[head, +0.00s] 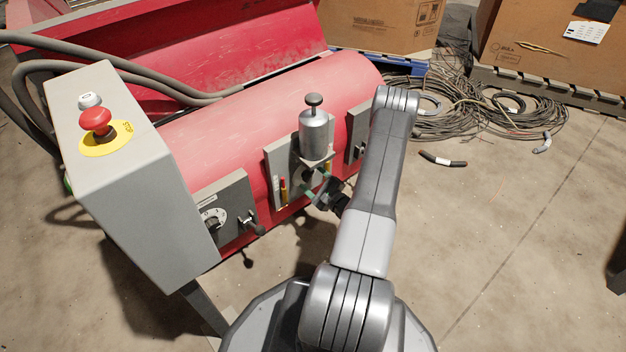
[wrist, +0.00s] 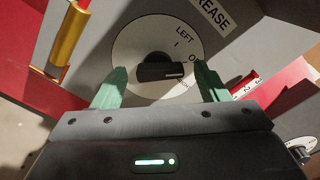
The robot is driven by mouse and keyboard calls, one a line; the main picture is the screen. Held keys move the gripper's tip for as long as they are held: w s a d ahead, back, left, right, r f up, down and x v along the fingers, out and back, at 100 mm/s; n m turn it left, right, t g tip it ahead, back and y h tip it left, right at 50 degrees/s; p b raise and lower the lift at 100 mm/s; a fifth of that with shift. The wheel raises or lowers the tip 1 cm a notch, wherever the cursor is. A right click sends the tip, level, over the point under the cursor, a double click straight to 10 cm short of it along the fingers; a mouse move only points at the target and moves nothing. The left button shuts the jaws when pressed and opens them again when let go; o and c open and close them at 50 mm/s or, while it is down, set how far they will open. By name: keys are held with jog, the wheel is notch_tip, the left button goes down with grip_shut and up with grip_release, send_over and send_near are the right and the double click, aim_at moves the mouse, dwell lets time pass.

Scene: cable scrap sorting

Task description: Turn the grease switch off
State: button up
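The grease switch (wrist: 160,71) is a black bar knob on a white round dial (wrist: 137,40). The dial reads "LEFT", with an "I" mark and an "O" partly cut off by a finger. The knob lies nearly level, and a pale mark on it points right. A partly cropped "GREASE" label sits above. My gripper (wrist: 160,76) is open, with one green finger on each side of the knob and visible gaps between. In the head view my gripper (head: 317,190) is at the grey middle panel (head: 277,168), and the arm and gripper partly cover the dial area.
A silver canister (head: 314,135) stands just above the switch. A gold tube (wrist: 67,40) is left of the dial. A left panel (head: 228,200) carries a lever (head: 253,224). A grey control box (head: 130,185) bears a red button (head: 97,121). Open floor lies to the right.

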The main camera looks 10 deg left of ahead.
jog(key=p+v, duration=0.3)
jog(key=v, duration=1)
jog(key=shift+s+d+p, duration=0.25)
jog(key=shift+d+p, duration=0.05)
jog(key=shift+p, duration=0.1)
jog(key=shift+a, duration=0.1)
jog(key=b+x, duration=0.4)
jog(key=x, duration=0.9)
jog(key=shift+w+a, duration=0.3)
jog(key=shift+d, duration=0.1)
